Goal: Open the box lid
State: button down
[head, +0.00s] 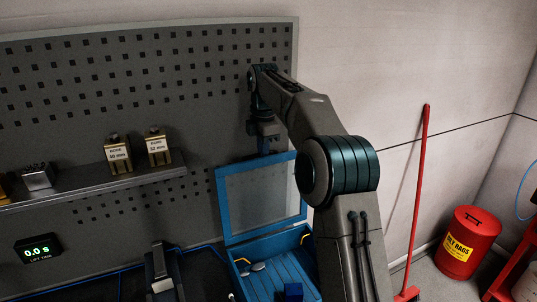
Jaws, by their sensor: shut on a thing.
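The blue box (288,268) stands at the lower middle, partly hidden by my arm. Its lid, a blue frame around a grey panel (255,200), stands raised and roughly upright at the back of the box. My gripper (266,149) points down at the lid's top edge and is shut on it. The fingertips are small and dark here. Inside the box, small silvery rounded items (257,267) lie at the left and a dark blue block (293,291) sits near the front.
A pegboard (150,80) stands behind, with a shelf (95,188) bearing brass-coloured blocks (118,154). A small display (38,249) reads 0.0 s. A dark fixture (162,270) stands left of the box. A red broom (418,200) and red bin (468,243) are at right.

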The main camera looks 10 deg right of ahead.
jog(key=shift+w+a+f, duration=0.25)
jog(key=shift+w+f, duration=0.15)
jog(key=shift+f, duration=0.1)
jog(key=c, duration=1.5)
grip_release()
jog(key=shift+w, duration=0.15)
jog(key=shift+r, duration=0.1)
jog(key=shift+r, duration=0.2)
jog(key=shift+s+r, duration=0.15)
jog(key=shift+r, duration=1.65)
jog(key=shift+s+r, duration=0.15)
jog(key=shift+r, duration=1.6)
